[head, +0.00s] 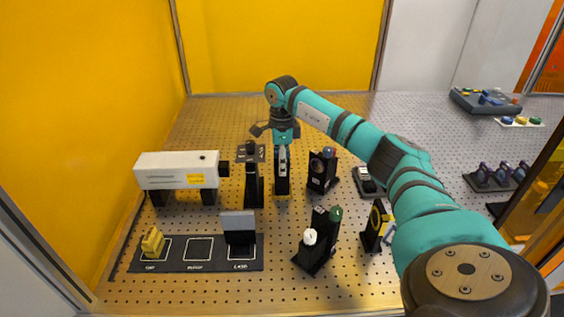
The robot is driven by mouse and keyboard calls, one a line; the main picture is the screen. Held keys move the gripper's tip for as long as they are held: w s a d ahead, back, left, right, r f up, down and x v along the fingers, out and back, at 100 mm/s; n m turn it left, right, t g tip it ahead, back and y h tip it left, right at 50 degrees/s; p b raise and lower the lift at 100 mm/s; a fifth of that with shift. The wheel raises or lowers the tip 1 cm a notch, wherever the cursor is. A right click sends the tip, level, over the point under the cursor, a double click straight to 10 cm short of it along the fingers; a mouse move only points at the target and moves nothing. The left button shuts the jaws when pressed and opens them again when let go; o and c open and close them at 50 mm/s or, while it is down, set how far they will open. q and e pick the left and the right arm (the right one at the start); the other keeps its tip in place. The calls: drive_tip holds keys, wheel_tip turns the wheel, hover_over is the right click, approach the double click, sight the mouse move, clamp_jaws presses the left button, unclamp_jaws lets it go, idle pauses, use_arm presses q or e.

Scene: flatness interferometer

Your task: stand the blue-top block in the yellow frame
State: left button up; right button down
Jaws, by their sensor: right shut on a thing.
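My right gripper (282,164) points down at the middle of the perforated table and is shut on a dark upright block (282,186). The gripper covers the block's top, so I cannot see whether it is blue. A little yellow, seemingly the yellow frame (287,196), shows at the block's foot. The block looks upright at the frame, but I cannot tell whether it is fully seated or still held slightly above. My left gripper is not in view.
A black post (253,185) stands close left of the gripper, and a black lens mount with a blue-grey knob (328,153) close right. A white laser box (180,170) is at left. In front are a labelled dark mat (198,267) and a black mount with green and white knobs (318,240).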

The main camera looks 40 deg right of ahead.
drive_tip(key=shift+f, duration=0.35)
drive_tip(key=c, duration=0.6)
unclamp_jaws()
drive_tip(key=shift+c, duration=0.2)
drive_tip(key=shift+r+p, duration=2.7)
drive_tip(key=shift+r, duration=0.85)
drive_tip(key=shift+f, duration=0.1)
